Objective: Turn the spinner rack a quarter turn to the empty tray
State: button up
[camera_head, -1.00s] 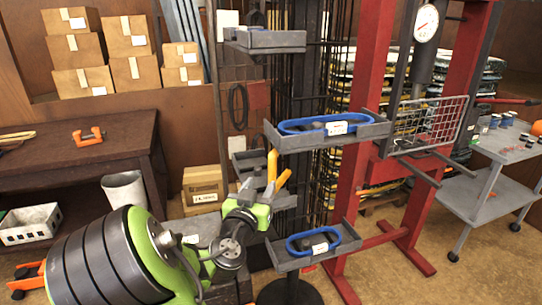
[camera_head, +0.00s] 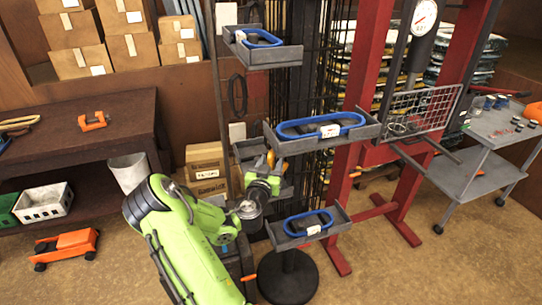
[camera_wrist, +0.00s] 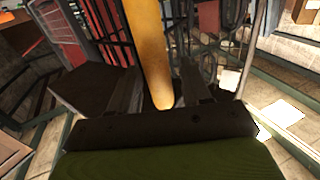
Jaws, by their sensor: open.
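The spinner rack is a dark post with grey trays at several heights. Its top tray (camera_head: 285,57), middle tray (camera_head: 345,140) and bottom tray (camera_head: 325,234) each hold a blue loop with a white label. Further grey trays sit at the left behind my arm, and their contents are mostly hidden. My gripper (camera_head: 270,164) is beside the rack, between middle and bottom tray height, partly hidden by my own arm. In the wrist view my gripper (camera_wrist: 158,78) is open, with an orange-yellow bar (camera_wrist: 148,40) between its two dark fingers. Contact with the bar cannot be told.
A red press frame (camera_head: 352,150) with a wire basket (camera_head: 425,110) stands right of the rack. A grey cart (camera_head: 470,177) is further right. A dark bench (camera_head: 75,140) and cardboard box (camera_head: 206,165) are at the left. An orange trolley jack (camera_head: 68,246) lies on the floor.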

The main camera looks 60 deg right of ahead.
grip_shut()
dwell(0.3)
jog(key=shift+f, duration=0.1)
